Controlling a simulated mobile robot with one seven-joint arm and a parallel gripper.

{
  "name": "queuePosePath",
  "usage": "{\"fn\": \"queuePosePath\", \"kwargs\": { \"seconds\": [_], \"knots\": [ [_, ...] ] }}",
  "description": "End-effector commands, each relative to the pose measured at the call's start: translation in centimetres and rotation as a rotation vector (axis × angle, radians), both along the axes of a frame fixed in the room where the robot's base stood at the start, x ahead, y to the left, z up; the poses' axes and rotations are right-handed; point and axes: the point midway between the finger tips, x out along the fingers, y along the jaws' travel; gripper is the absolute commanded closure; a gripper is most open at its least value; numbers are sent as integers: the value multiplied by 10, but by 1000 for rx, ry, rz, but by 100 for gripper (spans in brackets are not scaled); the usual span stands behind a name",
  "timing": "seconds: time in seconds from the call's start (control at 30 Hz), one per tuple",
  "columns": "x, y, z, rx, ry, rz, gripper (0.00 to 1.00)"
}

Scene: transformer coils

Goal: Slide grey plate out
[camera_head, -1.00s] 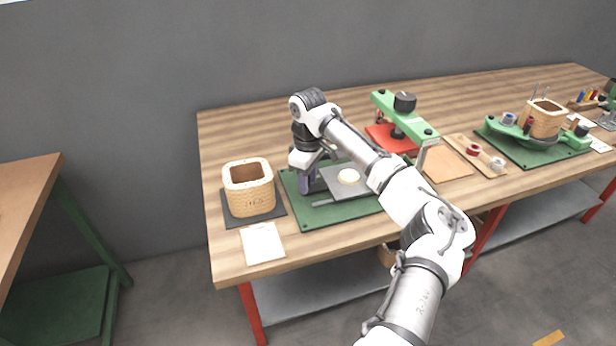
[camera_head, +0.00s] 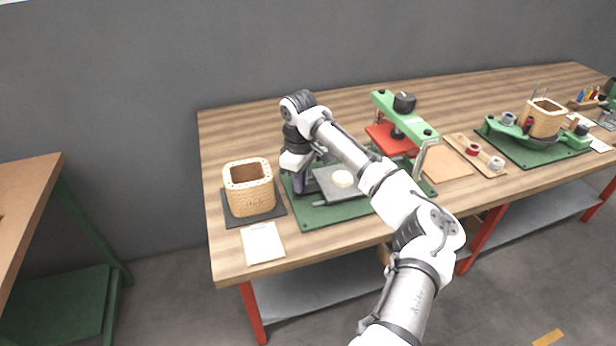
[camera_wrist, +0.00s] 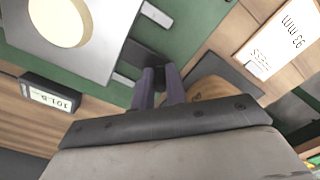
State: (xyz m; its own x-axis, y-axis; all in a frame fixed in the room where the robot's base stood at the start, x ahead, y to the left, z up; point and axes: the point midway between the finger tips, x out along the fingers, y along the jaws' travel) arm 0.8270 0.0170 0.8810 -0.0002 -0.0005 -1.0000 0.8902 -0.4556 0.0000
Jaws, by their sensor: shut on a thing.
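The grey plate (camera_head: 327,177) lies flat over the green base (camera_head: 312,217) and carries a round cream disc (camera_head: 342,179). The plate also shows at the upper left of the wrist view (camera_wrist: 112,52), with the disc (camera_wrist: 60,20) on it. My gripper (camera_head: 301,184) is at the plate's left side, pointing down. In the wrist view my gripper's purple fingers (camera_wrist: 160,82) are shut on a dark part at the plate's edge; the grip itself is partly hidden. My arm covers the right part of the base.
A woven coil box (camera_head: 249,190) stands on a dark mat just left of the base, close to my gripper. A white card (camera_head: 262,243) lies in front. A green clamp frame with a red plate (camera_head: 386,134) stands behind right.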

Motion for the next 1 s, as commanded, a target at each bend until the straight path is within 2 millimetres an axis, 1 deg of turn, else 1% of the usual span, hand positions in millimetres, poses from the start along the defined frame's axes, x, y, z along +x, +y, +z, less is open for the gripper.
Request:
{"fn": "queuePosePath", "kwargs": {
  "seconds": [0.03,0.1,0.37,0.4,0.53,0.57,0.87,1.0],
  "knots": [
    [-4,12,2,4,2,8,100],
    [-7,19,1,4,2,6,100],
    [-7,19,1,0,0,0,100],
    [-7,19,0,0,1,0,83],
    [-7,19,0,0,1,0,66],
    [-7,19,0,0,1,0,64],
    [-7,19,2,1,0,1,64],
    [-6,20,14,3,-1,1,64]
  ]
}}
